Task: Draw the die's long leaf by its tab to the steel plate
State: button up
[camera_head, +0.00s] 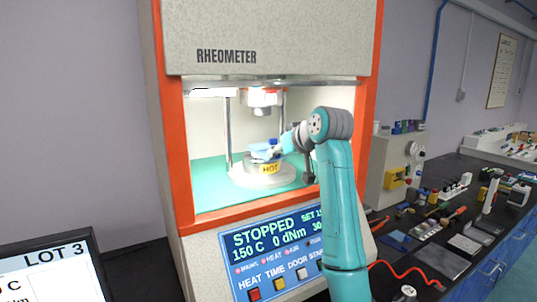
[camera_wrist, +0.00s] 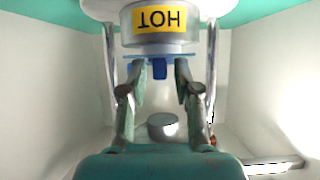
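The lower die (camera_head: 262,175), with a yellow HOT label, sits in the rheometer's open chamber. A blue leaf (camera_head: 265,152) lies on top of it. In the wrist view, the picture is upside down; the leaf (camera_wrist: 190,57) shows edge-on against the die (camera_wrist: 160,38). Its darker blue tab (camera_wrist: 160,69) sticks out between my fingertips. My gripper (camera_wrist: 160,70) is open around the tab, with a gap visible on each side. In the head view, my gripper (camera_head: 283,148) reaches in from the right. A flat dark grey plate (camera_head: 441,261) lies on the bench; I cannot tell its material.
The upper die (camera_head: 262,97) hangs above, between steel columns (camera_head: 228,125). The orange frame (camera_head: 172,150) bounds the chamber opening. The bench at right holds a blue sheet (camera_head: 397,240), a lighter flat piece (camera_head: 465,243), a red cable (camera_head: 410,272) and several small items.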

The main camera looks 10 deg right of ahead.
grip_shut()
jog(key=shift+r, duration=0.3)
jog(key=shift+r, duration=0.25)
jog(key=shift+r, duration=0.15)
jog(key=shift+r, duration=0.4)
jog(key=shift+s, duration=0.1)
jog(key=s+d, duration=0.3)
jog(key=s, duration=0.6)
jog(key=s+d, duration=0.3)
jog(key=s, duration=0.6)
jog(key=shift+s, duration=0.4)
dwell(1.9)
jog(key=shift+d, duration=0.15)
